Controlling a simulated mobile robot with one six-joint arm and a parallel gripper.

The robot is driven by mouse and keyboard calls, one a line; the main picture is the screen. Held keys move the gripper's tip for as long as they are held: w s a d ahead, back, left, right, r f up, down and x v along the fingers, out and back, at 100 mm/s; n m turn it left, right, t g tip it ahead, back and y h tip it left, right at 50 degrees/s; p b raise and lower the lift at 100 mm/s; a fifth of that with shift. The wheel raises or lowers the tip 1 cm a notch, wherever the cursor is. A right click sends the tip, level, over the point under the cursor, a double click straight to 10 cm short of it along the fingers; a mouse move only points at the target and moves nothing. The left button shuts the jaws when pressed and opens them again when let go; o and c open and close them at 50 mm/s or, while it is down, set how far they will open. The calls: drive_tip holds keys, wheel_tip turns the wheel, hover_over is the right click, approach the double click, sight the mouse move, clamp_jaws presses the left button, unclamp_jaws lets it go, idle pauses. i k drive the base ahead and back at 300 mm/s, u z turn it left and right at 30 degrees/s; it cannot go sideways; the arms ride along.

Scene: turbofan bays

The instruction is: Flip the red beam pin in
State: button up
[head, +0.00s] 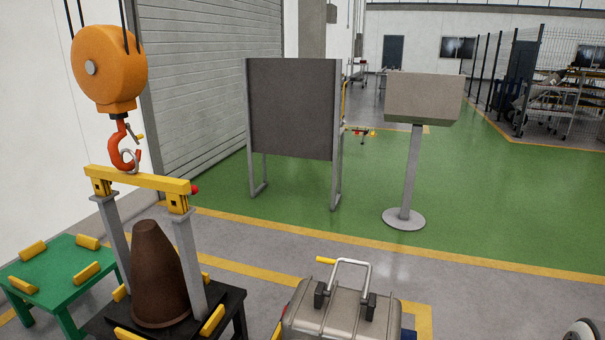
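A yellow lifting beam (137,178) rests across two grey uprights over a black stand. A red knob (195,189) sticks out at the beam's right end, by the top of the right upright; it looks like the red beam pin. Its shaft is too small or hidden to make out, and I cannot tell how far in it sits. A red-orange hook (123,148) hangs under an orange hoist block (107,68) and meets a ring on top of the beam. My gripper does not show in the head view.
A brown cone (158,275) stands between the uprights on the black stand (236,298). A green table (62,262) with yellow blocks is at left. A grey case (340,312) is at bottom centre. A dark panel (293,108) and a pedestal console (423,97) stand behind. Green floor is clear at right.

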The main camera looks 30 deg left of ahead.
sight(195, 190)
drive_tip(key=i, duration=0.5)
drive_tip(key=z, duration=1.75)
drive_tip(key=i, duration=1.35)
drive_tip(key=u, duration=2.2)
drive_tip(key=i, duration=0.5)
drive_tip(key=u, duration=1.25)
